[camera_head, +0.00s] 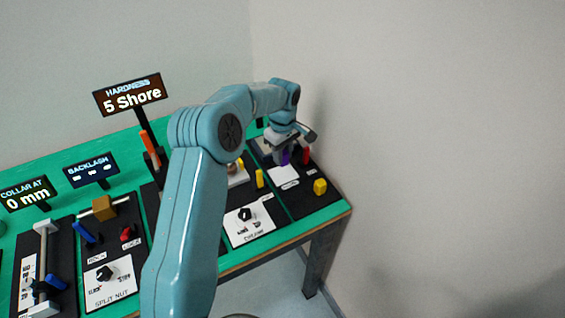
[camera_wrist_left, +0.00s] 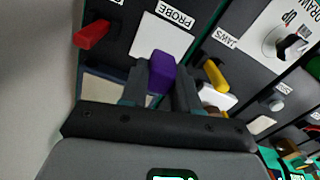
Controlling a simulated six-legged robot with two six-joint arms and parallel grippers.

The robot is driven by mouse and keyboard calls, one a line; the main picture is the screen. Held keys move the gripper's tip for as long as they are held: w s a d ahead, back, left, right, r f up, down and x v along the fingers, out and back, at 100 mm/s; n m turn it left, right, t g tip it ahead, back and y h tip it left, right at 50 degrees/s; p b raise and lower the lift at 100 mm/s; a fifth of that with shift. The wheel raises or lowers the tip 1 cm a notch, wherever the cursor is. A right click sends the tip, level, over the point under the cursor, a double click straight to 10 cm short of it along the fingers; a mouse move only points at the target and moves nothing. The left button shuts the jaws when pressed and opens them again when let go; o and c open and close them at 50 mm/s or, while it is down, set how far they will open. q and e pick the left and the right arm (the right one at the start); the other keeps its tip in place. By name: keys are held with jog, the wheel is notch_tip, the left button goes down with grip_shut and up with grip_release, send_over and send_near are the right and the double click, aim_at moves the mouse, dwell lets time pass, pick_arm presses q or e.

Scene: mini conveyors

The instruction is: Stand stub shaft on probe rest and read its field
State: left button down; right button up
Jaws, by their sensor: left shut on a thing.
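My left gripper (camera_head: 284,151) is over the far right panel of the bench in the head view. In the left wrist view, its two fingers (camera_wrist_left: 161,85) are shut on a purple block (camera_wrist_left: 163,72). This block also shows as a small purple patch under the gripper in the head view (camera_head: 286,158). I cannot tell if it is the stub shaft. The probe rest cannot be made out. My right gripper is not in view.
A red handle (camera_wrist_left: 92,35) and a yellow handle (camera_wrist_left: 215,76) flank the PROBE label. A yellow block (camera_head: 320,186) sits near the bench's right corner. A HARDNESS display (camera_head: 130,95) reads 5 Shore. A wall stands close behind and right of the bench.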

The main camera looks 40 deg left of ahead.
pick_arm(q)
notch_tip(320, 180, down, 5)
jog(key=shift+r+p, duration=0.2)
jog(key=shift+p, duration=0.1)
jog(key=shift+r, duration=0.1)
jog(key=c, duration=0.8)
grip_release()
jog(key=shift+f, duration=0.2)
jog(key=shift+r, duration=0.1)
